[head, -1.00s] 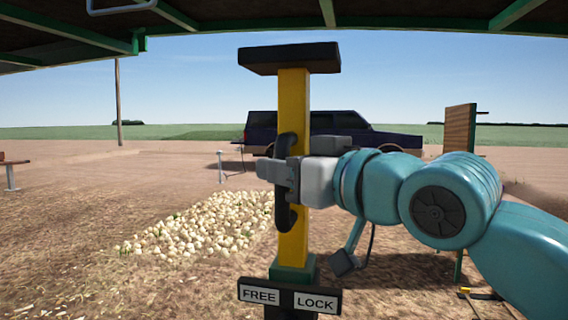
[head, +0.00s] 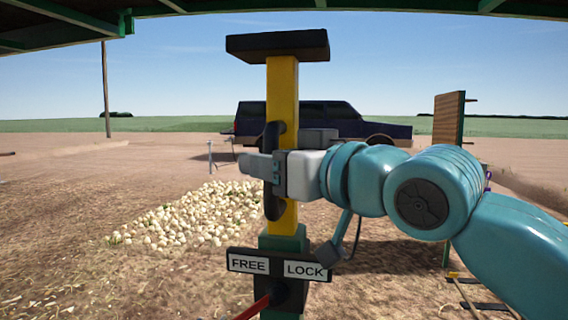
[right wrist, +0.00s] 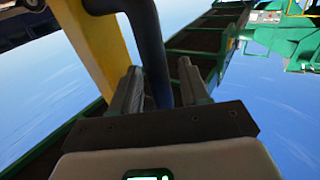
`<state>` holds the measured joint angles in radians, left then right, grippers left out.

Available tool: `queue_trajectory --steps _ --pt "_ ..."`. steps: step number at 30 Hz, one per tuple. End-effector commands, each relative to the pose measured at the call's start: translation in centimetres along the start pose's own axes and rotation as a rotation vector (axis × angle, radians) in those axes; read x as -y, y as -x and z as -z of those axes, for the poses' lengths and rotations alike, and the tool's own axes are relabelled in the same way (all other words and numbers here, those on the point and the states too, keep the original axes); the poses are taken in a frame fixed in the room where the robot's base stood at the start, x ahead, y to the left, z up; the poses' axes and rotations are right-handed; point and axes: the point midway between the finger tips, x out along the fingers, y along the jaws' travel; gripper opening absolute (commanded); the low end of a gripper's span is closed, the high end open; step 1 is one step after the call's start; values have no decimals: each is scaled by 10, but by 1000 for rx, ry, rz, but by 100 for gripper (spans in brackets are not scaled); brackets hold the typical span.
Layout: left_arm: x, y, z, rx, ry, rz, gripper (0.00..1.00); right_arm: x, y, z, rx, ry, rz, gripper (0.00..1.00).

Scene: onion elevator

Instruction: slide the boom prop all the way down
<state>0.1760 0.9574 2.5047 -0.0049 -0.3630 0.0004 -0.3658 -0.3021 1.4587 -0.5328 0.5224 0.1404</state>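The boom prop (head: 283,90) is an upright yellow post with a black top pad (head: 278,45), standing in a green sleeve (head: 284,243). A dark vertical handle (head: 272,205) is on its side. My right gripper (head: 262,167) is at the handle's middle. In the right wrist view, its fingers (right wrist: 160,88) lie on both sides of the handle bar (right wrist: 150,45) and look closed on it. The handle's lower end is a little above the sleeve. A FREE/LOCK plate (head: 276,266) is on the sleeve, with a red lever (head: 252,308) pointing lower left beneath FREE. My left gripper is out of view.
The green-framed boom (head: 60,35) spans overhead, with open sky between it and the top pad. An onion pile (head: 180,218) lies on the ground behind at left. A dark vehicle (head: 340,122) and a wooden board (head: 448,125) stand farther back.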

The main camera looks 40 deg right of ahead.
Motion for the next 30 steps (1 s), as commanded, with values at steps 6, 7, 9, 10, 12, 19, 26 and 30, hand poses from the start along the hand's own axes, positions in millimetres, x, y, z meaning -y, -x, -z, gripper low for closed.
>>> queue_trajectory --steps 6,7,9,10,12,19,26,30 --pt "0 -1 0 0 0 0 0 0 10 1 -4 0 2 45" --pt "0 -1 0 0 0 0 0 0 15 2 -5 -1 2 45" --pt "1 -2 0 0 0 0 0 0 29 2 -7 -1 2 45" --pt "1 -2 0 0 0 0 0 1 36 2 -7 0 4 45" --pt "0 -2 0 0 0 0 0 0 56 2 -8 0 5 45" --pt "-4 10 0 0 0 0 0 1 112 4 -6 0 9 45" --pt "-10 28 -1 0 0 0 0 2 140 5 1 2 10 45" --pt "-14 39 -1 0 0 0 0 4 150 3 9 7 15 45"
